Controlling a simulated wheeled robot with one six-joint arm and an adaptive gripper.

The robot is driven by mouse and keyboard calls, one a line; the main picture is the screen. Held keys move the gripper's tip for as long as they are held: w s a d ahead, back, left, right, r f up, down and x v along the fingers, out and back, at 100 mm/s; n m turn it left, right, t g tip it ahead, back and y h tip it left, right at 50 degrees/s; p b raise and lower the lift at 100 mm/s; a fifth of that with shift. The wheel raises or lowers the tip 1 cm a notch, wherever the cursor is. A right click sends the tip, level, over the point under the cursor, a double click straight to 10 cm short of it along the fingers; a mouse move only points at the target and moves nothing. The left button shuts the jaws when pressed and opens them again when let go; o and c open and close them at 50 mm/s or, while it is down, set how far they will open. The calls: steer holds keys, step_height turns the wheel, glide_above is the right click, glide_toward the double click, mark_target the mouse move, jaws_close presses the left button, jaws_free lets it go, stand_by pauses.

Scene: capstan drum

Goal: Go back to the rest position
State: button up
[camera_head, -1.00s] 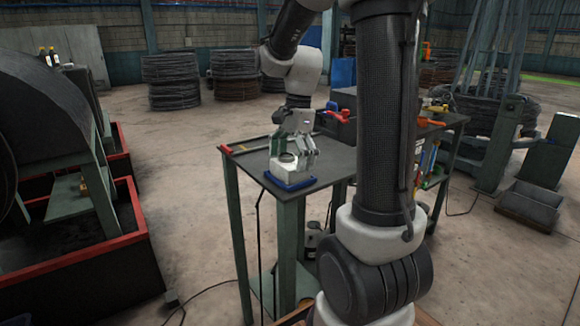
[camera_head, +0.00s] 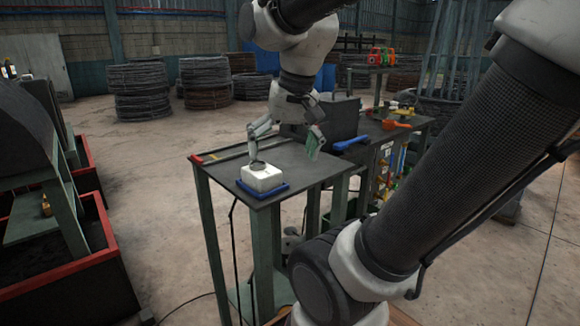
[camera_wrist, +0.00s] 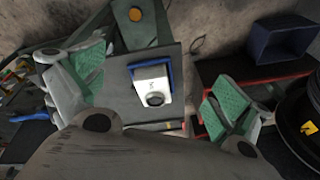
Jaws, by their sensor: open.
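My gripper (camera_head: 286,143) is open and empty, with its fingers spread wide over the small dark-topped table (camera_head: 290,160). The wrist view shows both green-padded fingers (camera_wrist: 154,92) far apart. A white block (camera_head: 262,180) with a round dark opening on top sits on a blue tray (camera_head: 275,194) at the table's near corner. The wrist view shows the white block (camera_wrist: 148,76) between the fingers but clear of them, lower down. My gripper is above and behind the block in the head view.
A blue-handled tool (camera_head: 350,143) and a dark box (camera_head: 333,117) are by the table's right side. An orange tool (camera_head: 396,125) lies on the bench beyond. A red-rimmed bin (camera_head: 70,268) stands left. Wire coils (camera_head: 140,90) are at the back. Open floor lies between.

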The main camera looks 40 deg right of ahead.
steer(key=s+f+n, duration=0.1)
steer(key=s+n+t, duration=0.1)
steer(key=n, duration=0.1)
steer(key=s+f+n, duration=0.1)
steer(key=s+n, duration=0.1)
steer(key=shift+a+f, duration=0.3)
steer(key=shift+f, duration=0.05)
